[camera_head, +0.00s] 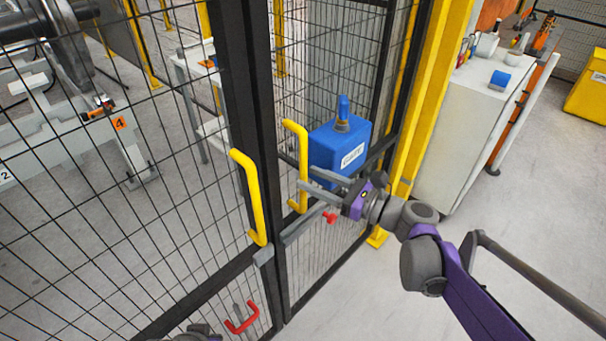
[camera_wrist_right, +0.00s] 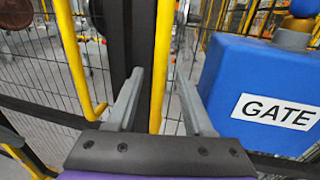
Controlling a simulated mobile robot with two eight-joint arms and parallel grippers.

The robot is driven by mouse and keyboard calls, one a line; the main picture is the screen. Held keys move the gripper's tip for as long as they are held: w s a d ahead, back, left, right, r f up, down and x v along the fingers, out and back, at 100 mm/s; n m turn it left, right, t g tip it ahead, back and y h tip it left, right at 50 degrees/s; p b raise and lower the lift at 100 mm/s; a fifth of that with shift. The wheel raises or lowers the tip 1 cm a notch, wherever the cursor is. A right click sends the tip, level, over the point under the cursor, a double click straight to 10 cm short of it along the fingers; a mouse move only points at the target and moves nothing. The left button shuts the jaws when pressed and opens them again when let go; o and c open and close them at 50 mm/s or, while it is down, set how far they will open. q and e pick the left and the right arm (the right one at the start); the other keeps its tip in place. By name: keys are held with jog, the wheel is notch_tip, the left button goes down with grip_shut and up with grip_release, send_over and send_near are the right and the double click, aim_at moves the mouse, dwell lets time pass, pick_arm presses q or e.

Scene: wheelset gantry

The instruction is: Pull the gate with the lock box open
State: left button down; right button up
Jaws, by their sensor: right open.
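The gate with the blue lock box (camera_head: 338,148) is a black mesh panel with a yellow handle (camera_head: 302,150). The box is labelled GATE, and it also shows at the right of the right wrist view (camera_wrist_right: 262,90). My right gripper (camera_head: 308,180) is open at this handle. In the right wrist view the handle (camera_wrist_right: 162,60) passes between the two spread fingers, with gaps visible. The gate looks closed against the black post. Part of my left arm shows at the bottom edge; I cannot tell the state of its gripper.
A second yellow handle (camera_head: 250,195) is on the panel left of the post. A yellow post (camera_head: 432,90) and white cabinet (camera_head: 470,125) stand right of the gate. The floor in front of the gate is clear.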

aim_at(303, 175)
jog(key=shift+x, duration=1.6)
jog(key=shift+c, duration=0.2)
grip_shut()
